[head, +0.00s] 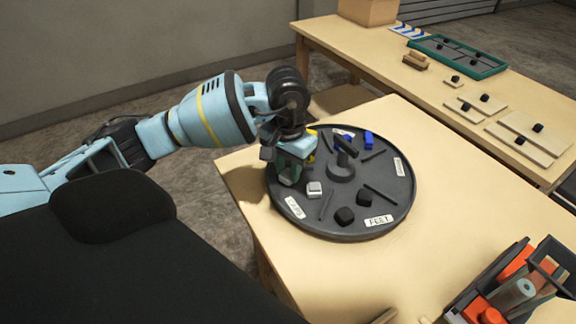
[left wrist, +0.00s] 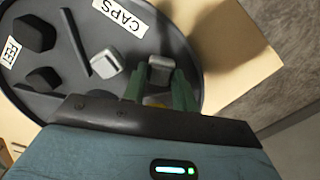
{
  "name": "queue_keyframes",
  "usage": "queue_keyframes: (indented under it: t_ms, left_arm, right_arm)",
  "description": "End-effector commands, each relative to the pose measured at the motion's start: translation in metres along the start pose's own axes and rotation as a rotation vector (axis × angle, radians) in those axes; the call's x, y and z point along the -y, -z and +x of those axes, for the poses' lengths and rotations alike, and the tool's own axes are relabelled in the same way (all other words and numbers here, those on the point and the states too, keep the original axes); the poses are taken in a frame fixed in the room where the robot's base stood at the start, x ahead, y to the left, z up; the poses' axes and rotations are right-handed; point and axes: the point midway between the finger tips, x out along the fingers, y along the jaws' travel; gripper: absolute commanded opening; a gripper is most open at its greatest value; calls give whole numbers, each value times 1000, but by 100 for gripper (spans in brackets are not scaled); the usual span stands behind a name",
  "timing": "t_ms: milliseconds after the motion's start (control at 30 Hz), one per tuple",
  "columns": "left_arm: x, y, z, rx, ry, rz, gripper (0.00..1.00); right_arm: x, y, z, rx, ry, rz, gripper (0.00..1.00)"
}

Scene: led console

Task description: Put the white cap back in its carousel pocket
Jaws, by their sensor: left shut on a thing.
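My left gripper (head: 288,178) is over the left side of the dark round carousel (head: 340,233). In the left wrist view its green fingers (left wrist: 160,78) are shut on a light grey-white cap (left wrist: 160,63). The held cap is low over the carousel near its rim; I cannot tell whether it touches the floor of the tray. Another white cap (head: 314,188) lies in the pocket with the CAPS label (head: 294,207); it also shows in the left wrist view (left wrist: 107,62), beside the held one. My right gripper is not in view.
Thin dividers (head: 379,193) and a centre post with a handle (head: 342,170) stand up from the carousel. Black feet (head: 344,216) lie by the FEET label (head: 380,220). Blue parts (head: 369,139) lie at the back.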

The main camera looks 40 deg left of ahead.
Motion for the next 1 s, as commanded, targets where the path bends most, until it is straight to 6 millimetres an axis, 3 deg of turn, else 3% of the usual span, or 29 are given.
queue_keyframes:
  t_ms: [433,467,633,1000]
  left_arm:
    - [0,0,8,0,1,0,3]
    - [0,0,8,0,1,0,30]
    - [0,0,7,0,0,0,53]
    - [0,0,5,-2,0,0,53]
  right_arm:
    - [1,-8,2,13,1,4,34]
    - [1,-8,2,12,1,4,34]
    - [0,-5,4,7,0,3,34]
    - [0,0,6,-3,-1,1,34]
